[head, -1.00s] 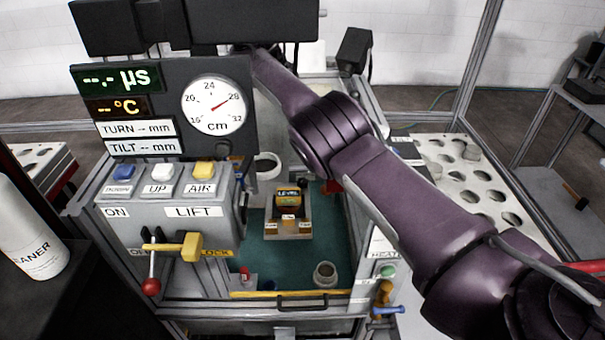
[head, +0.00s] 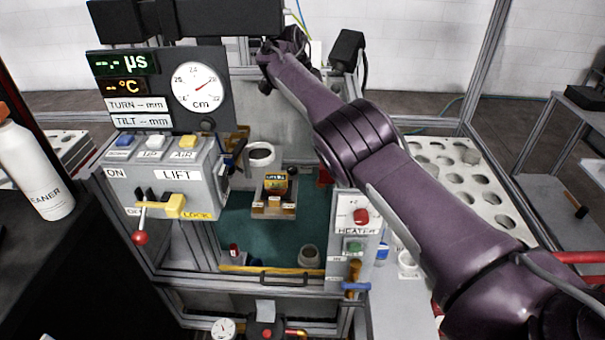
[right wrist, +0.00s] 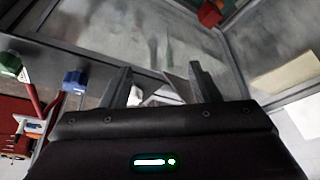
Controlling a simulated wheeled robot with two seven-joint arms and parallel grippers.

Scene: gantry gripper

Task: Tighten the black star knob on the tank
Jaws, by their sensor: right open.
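I cannot make out the black star knob for certain in either view. A teal-floored bay (head: 265,240), perhaps the tank, sits in the middle of the head view behind a yellow-edged front. My right arm reaches across from the lower right, and its far end is at the top behind the gauge panel; its fingers cannot be made out there. In the right wrist view my right gripper (right wrist: 160,82) is open, its fingers apart with no object clearly between them. Grey, blurred panels lie beyond the fingertips. My left gripper is not in view.
The gauge panel (head: 165,88) and LIFT box (head: 165,178) stand left of the bay, the HEATER panel (head: 350,240) right. A perforated white table (head: 460,180) lies at right. A blue knob (right wrist: 75,80) and green knob (right wrist: 10,64) show in the right wrist view.

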